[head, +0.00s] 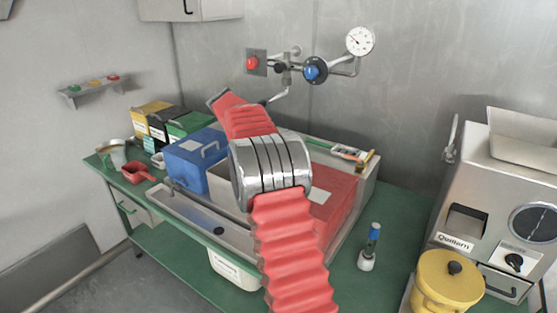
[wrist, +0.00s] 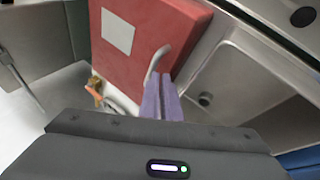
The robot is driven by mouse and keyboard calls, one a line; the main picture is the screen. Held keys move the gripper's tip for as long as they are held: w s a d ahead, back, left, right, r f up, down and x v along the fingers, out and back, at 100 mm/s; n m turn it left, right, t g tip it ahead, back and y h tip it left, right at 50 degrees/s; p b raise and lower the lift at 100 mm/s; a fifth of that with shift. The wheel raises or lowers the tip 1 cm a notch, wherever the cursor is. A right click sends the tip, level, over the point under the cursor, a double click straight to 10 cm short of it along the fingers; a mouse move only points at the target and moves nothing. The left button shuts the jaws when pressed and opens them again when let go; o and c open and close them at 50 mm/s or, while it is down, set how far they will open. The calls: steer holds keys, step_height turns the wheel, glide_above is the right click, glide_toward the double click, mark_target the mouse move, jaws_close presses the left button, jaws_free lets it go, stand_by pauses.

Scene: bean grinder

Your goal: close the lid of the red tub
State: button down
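The red tub (head: 338,183) stands in the sink unit behind my arm in the head view; its left part is hidden. In the wrist view a broad red face of the tub (wrist: 178,22) with a white label (wrist: 118,32) fills the upper middle. I cannot tell for sure whether this face is the lid or a wall. A pale curved handle (wrist: 154,62) stands out from its lower edge. My gripper (wrist: 160,76) shows two purple fingers close together, with its tips beside the handle. I cannot tell whether they touch it. In the head view my gripper is hidden.
A blue tub (head: 192,160) stands left of my arm. A steel basin (wrist: 235,85) lies right of my fingers. Small bins (head: 152,118) and a red scoop (head: 138,172) are at the left. A blue-topped bottle (head: 371,247), yellow pot (head: 448,280) and grinder (head: 500,200) are at the right.

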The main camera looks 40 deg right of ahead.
steer(key=shift+f, duration=0.7)
steer(key=shift+a, duration=0.1)
steer(key=v, duration=1.4)
steer(key=shift+r, duration=0.45)
